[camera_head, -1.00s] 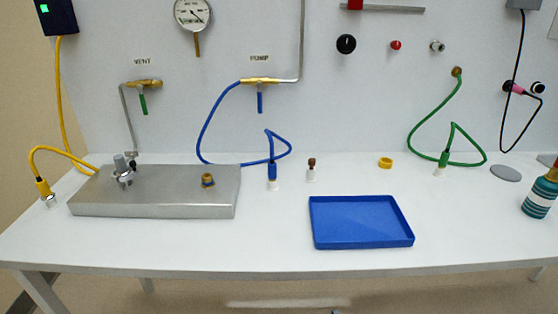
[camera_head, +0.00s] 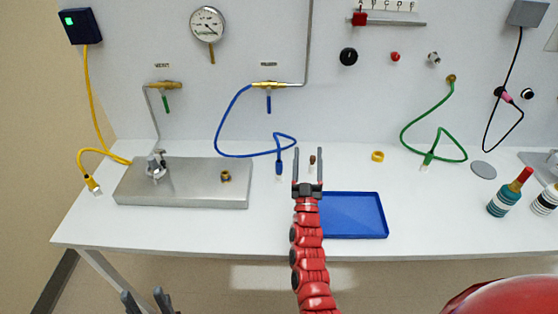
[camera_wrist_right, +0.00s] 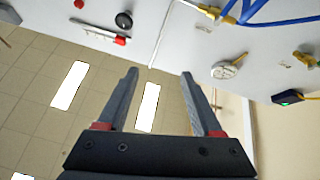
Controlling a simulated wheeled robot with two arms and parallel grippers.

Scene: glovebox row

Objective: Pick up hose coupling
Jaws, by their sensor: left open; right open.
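Several hose ends could be the coupling. A blue hose coupling (camera_head: 279,168) stands upright on the table, just left of my right gripper. A green one (camera_head: 428,159) stands further right, and a yellow one (camera_head: 93,184) lies tilted at the left edge. My right gripper (camera_head: 309,152) is open and points at the wall, appearing over the table behind the tray. It is also open and empty in the right wrist view (camera_wrist_right: 160,73). A small brown-topped piece (camera_head: 312,160) shows between its fingers, apparently beyond them. My left gripper (camera_head: 142,293) is open, low in front of the table.
A blue tray (camera_head: 383,234) lies beside my right arm. A steel block (camera_head: 185,198) with fittings is at left. A yellow ring (camera_head: 377,156), a grey disc (camera_head: 484,169) and a bottle (camera_head: 503,198) are at right. The wall carries valves and a gauge (camera_head: 207,24).

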